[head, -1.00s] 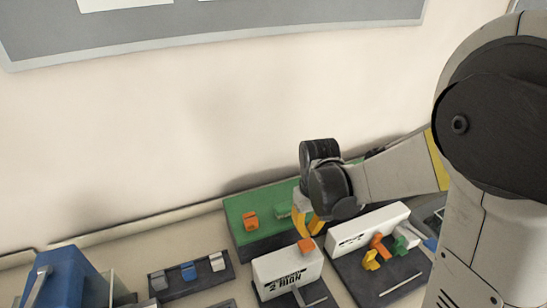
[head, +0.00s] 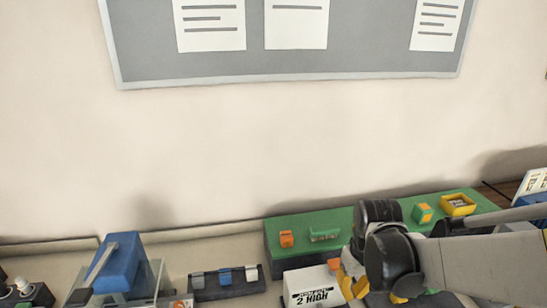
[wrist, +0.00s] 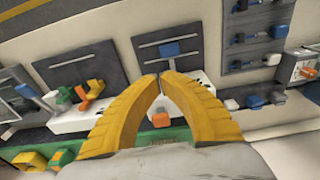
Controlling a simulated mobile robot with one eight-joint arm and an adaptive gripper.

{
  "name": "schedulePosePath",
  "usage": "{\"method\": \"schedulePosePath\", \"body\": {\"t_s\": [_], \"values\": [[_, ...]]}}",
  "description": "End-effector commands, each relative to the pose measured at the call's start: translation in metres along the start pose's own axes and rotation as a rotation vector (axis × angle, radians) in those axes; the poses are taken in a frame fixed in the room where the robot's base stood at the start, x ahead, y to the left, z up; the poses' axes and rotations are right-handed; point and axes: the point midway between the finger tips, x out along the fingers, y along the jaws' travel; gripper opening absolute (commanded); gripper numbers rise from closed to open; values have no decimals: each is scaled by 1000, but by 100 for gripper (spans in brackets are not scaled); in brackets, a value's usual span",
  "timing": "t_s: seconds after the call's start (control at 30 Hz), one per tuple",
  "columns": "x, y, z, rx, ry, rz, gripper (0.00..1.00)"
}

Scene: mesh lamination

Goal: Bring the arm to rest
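My gripper (head: 350,286) has yellow fingers and is over the bench beside the white box marked "2 HIGH" (head: 312,297). In the wrist view its fingertips (wrist: 163,74) meet, with nothing visible pinched between them. A small orange block (head: 333,264) shows at the box's top edge close to the fingers. In the wrist view the orange block (wrist: 160,119) appears in the opening between the curved fingers, apart from the tips. My arm reaches in from the right and hides part of the bench.
A green platform (head: 285,262) behind the gripper bears an orange block (head: 286,239), a green piece (head: 324,234) and a yellow tray (head: 458,205). A blue press-like device (head: 119,265) and a dark rack (head: 227,291) stand left. The wall above is clear below the grey board (head: 290,62).

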Motion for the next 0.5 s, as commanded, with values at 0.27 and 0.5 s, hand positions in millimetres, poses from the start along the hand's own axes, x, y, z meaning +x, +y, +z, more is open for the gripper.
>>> {"method": "schedulePosePath", "body": {"t_s": [0.27,0.5], "values": [[-17,-3,18,38,119,18,0],[-29,-9,51,97,307,38,0]]}}
